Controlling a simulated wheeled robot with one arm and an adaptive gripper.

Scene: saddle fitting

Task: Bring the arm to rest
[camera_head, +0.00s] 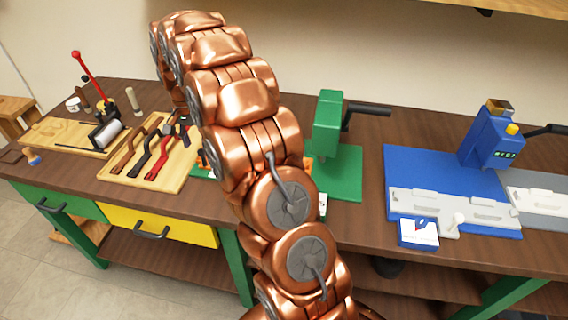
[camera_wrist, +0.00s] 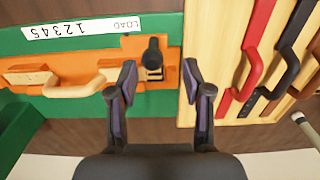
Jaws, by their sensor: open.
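My gripper (camera_wrist: 161,84) is open and empty in the wrist view, its two dark fingers well apart. Beyond the fingertips is an orange fixture bar (camera_wrist: 70,72) with a beige handle (camera_wrist: 75,89) and a black upright knob (camera_wrist: 153,55). The knob appears between the fingers; I cannot tell the exact gap, but nothing is gripped. In the head view my copper arm arches up over the workbench (camera_head: 350,235), and the gripper is largely hidden behind it.
A green base with a "LOAD 12345" label (camera_wrist: 82,28) surrounds the orange bar. A wooden board (camera_head: 165,180) holds red, black and brown handled pieces. A green press (camera_head: 327,125) and a blue press (camera_head: 490,140) stand to the right. A red lever (camera_head: 88,75) stands at far left.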

